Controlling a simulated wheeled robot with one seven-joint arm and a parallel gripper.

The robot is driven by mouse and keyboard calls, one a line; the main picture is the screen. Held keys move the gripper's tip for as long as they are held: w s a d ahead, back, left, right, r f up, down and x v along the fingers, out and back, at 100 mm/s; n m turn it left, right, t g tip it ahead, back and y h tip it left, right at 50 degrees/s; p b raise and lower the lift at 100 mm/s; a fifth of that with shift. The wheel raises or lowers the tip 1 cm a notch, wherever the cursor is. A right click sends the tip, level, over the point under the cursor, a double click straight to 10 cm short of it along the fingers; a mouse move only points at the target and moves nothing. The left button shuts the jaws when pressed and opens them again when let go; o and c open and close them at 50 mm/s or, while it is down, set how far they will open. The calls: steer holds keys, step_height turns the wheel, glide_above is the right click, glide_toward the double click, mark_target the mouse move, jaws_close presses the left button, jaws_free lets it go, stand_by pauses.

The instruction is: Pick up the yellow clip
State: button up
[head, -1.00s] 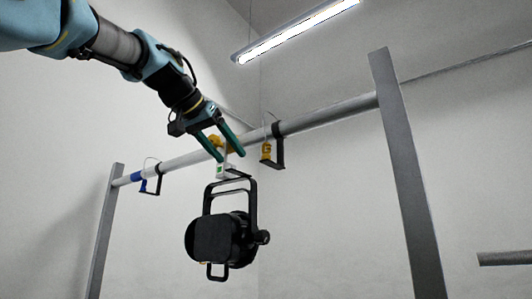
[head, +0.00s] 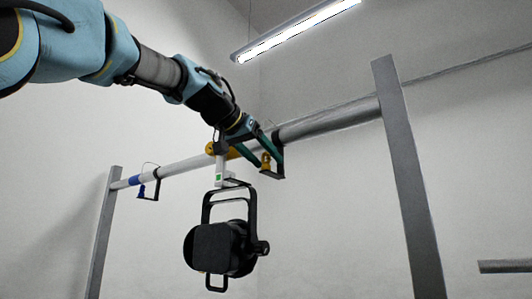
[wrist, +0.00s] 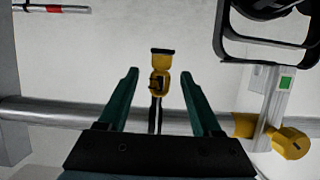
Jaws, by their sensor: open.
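The yellow clip (head: 266,162) hangs at the rail by a black strap, beside a black bracket. In the wrist view the yellow clip (wrist: 160,80) shows between the two teal fingers, with clear gaps on both sides and a dark bar at its far end. My gripper (head: 266,157) is open and empty at the rail, its fingers partly covering the clip in the head view. In the wrist view my gripper (wrist: 159,74) lines up with the clip. I cannot tell how deep the clip sits between the fingers.
A black par can (head: 222,248) hangs left of the clip from a white hanger with a yellow clamp (wrist: 290,143). The grey rail (head: 330,122) runs between upright posts (head: 405,170). A blue-marked clip (head: 141,190) hangs at the far left. Space below the rail at right is clear.

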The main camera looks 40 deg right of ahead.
steer(key=shift+w+d+f, duration=0.1)
steer(key=shift+d+f, duration=0.1)
steer(key=shift+d, duration=0.2)
jaws_close()
stand_by(1.2)
